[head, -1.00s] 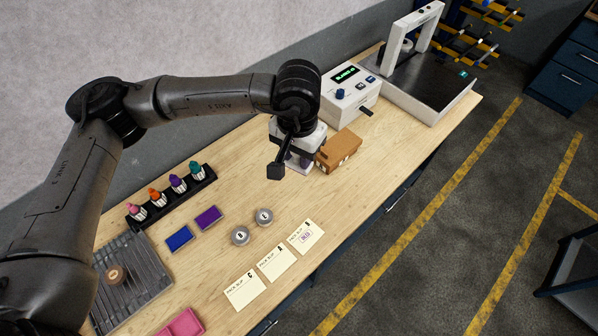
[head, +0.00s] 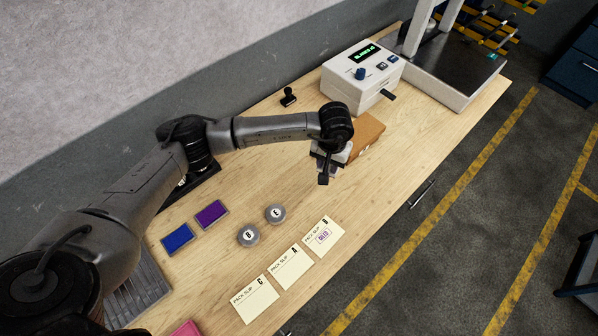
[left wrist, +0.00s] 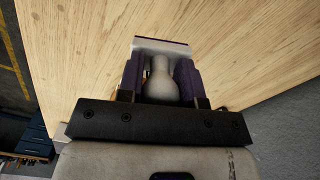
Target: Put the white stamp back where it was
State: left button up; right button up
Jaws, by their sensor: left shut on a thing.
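My left gripper (head: 327,172) is shut on the white stamp, over the table just left of the brown box. In the left wrist view, the white stamp's (left wrist: 162,82) rounded pale handle sits between the fingers of the gripper (left wrist: 161,80), with a flat plate beyond it. Bare wood shows around it; I cannot tell its height above the table. In the head view the stamp is mostly hidden by the gripper. A black stamp (head: 289,97) stands upright near the wall. My right gripper is not in view.
A brown box (head: 367,137) lies beside the gripper, with a white device with a display (head: 361,75) behind it. Blue (head: 177,238) and purple pads (head: 211,214), two round grey tins (head: 275,213) and three pack slips (head: 323,236) lie nearer. Slip B bears a purple print.

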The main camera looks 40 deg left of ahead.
pick_arm(q)
jog(key=s+a+f, duration=0.1)
jog(key=a, duration=0.1)
jog(key=a+f+p, duration=0.1)
jog(key=a+f, duration=0.1)
jog(key=a, duration=0.1)
jog(key=s+a+f, duration=0.1)
jog(key=a+f, duration=0.1)
jog(key=a, duration=0.1)
jog(key=shift+s+a, duration=0.25)
jog(key=shift+s, duration=0.05)
jog(key=shift+f+p, duration=0.4)
jog(key=shift+f, duration=1.7)
jog(key=shift+f, duration=0.1)
jog(key=shift+f+b, duration=0.15)
jog(key=shift+b, duration=0.15)
jog(key=o, duration=0.8)
jog(key=shift+c, duration=0.2)
